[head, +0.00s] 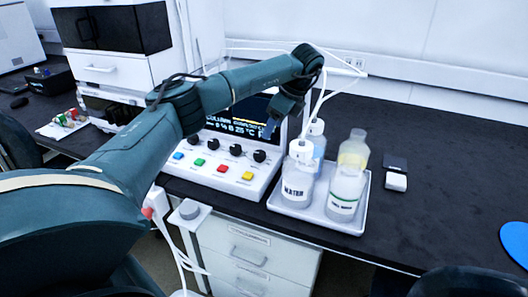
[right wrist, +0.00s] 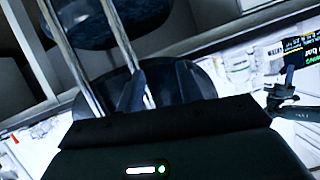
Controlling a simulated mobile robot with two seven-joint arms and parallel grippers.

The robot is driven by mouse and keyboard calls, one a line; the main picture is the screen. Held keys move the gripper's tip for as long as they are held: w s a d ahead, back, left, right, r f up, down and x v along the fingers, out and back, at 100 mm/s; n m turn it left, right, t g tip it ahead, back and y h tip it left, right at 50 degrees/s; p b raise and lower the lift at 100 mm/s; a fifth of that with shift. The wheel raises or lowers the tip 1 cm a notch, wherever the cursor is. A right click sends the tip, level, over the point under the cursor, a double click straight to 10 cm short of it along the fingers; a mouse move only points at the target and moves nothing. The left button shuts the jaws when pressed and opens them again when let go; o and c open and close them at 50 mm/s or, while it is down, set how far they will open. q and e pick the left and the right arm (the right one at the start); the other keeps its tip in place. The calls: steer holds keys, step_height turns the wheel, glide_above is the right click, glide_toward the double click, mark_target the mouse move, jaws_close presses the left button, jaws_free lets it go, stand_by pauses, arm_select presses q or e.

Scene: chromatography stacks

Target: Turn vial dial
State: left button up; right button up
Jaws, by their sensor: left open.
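A white control panel (head: 215,178) stands on the dark bench, with a row of black dials, the rightmost one (head: 259,156) at its right end. I cannot read which one is the vial dial. Coloured buttons lie below the dials, and a dark screen (head: 225,122) with white text is behind them, partly covered by my left arm. My left gripper (head: 270,128) is open and points down in front of the screen's right side, above the rightmost dial and apart from it. My right gripper (right wrist: 160,85) shows in the right wrist view with its fingers apart and nothing between them.
A white tray (head: 318,221) with several bottles, one labelled water (head: 297,187), stands right of the panel. Thin white tubes rise from it near my left wrist. Coloured vials (head: 70,118) sit at the left. The bench's right part is mostly clear, with a blue disc (head: 517,241).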

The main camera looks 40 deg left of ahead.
mark_target(260, 153)
arm_select(q)
steer(key=x, duration=0.9)
steer(key=shift+a+f, duration=0.1)
steer(key=shift+f, duration=0.2)
steer(key=shift+a+f, duration=0.15)
steer(key=shift+f, duration=0.3)
steer(key=c, duration=1)
